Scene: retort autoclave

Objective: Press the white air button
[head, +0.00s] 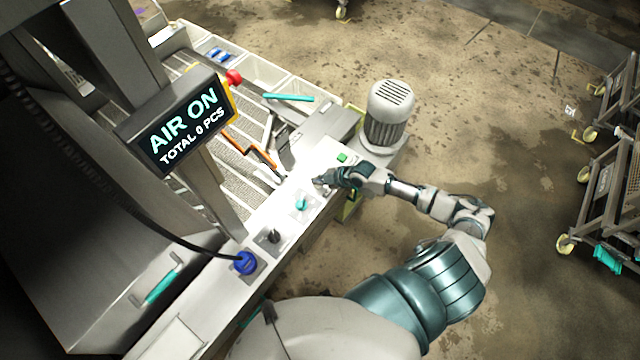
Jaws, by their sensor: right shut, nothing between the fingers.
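My right gripper (322,181) is shut and empty. It is over the light control panel (258,218), between a green button (342,157) and a teal knob (301,203). I cannot make out the white air button; it may be hidden under my right gripper or lost against the bright panel. I cannot tell whether the fingertips touch the panel. The display (185,125) reads "AIR ON" and "TOTAL 0 PCS". My left gripper is not in view.
A black knob (272,236) and a blue connector (246,262) with a dark cable sit lower on the panel. A red button (234,76) is beside the display. A grey motor (388,115) stands behind my right gripper. Wheeled carts (608,165) stand far right.

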